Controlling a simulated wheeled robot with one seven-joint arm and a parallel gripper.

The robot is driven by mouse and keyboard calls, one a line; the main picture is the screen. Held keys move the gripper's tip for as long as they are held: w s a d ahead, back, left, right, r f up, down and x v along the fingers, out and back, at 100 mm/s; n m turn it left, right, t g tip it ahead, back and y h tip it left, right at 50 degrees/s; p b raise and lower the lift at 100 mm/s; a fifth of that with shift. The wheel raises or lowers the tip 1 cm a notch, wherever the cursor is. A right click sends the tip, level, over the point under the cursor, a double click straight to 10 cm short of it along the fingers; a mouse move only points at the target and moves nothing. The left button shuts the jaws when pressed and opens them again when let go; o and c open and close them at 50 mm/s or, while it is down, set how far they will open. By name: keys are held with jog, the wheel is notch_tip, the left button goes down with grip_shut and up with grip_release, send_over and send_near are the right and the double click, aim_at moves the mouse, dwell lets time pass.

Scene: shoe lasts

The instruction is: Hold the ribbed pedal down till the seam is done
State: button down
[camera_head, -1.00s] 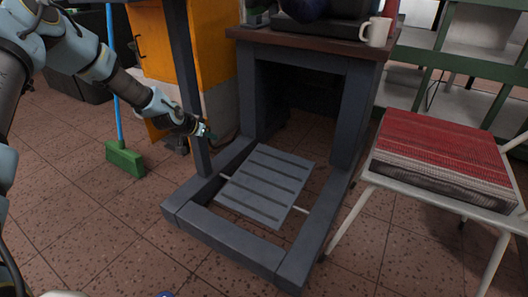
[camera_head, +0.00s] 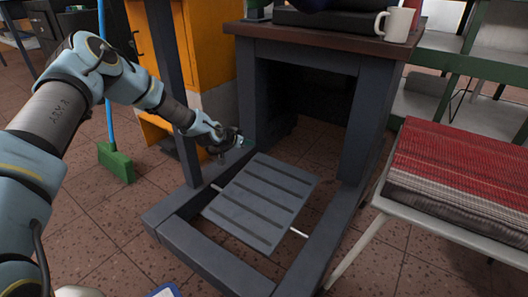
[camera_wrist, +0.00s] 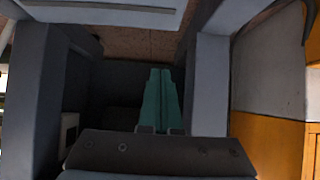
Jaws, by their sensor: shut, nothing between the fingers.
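The ribbed pedal (camera_head: 262,203) is a grey slatted plate on a rod, low inside the dark metal frame (camera_head: 205,252) of the machine stand. My gripper (camera_head: 244,143) is by the pedal's far left corner, just inside the stand's left post. I cannot tell its exact height over the plate, and no contact shows. In the wrist view the teal fingers (camera_wrist: 160,100) are together and empty. A ribbed grey strip of the pedal (camera_wrist: 100,12) shows at the top edge of that view. No seam is in view.
The stand's wooden top (camera_head: 320,32) holds a white mug (camera_head: 397,24). A green broom (camera_head: 116,162) and an orange cabinet (camera_head: 207,45) are on the left. The stand's post is close beside my arm.

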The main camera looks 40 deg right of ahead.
jog(key=b, duration=0.5)
send_over(262, 157)
jog(key=f, duration=0.6)
jog(key=shift+s+a+f, duration=0.1)
jog(key=shift+a+f, duration=0.2)
jog(key=shift+a, duration=0.05)
notch_tip(262, 157, down, 2)
jog(key=shift+f+b, duration=0.15)
jog(key=shift+b, duration=0.45)
jog(key=shift+d+f, duration=0.2)
jog(key=shift+f, duration=0.25)
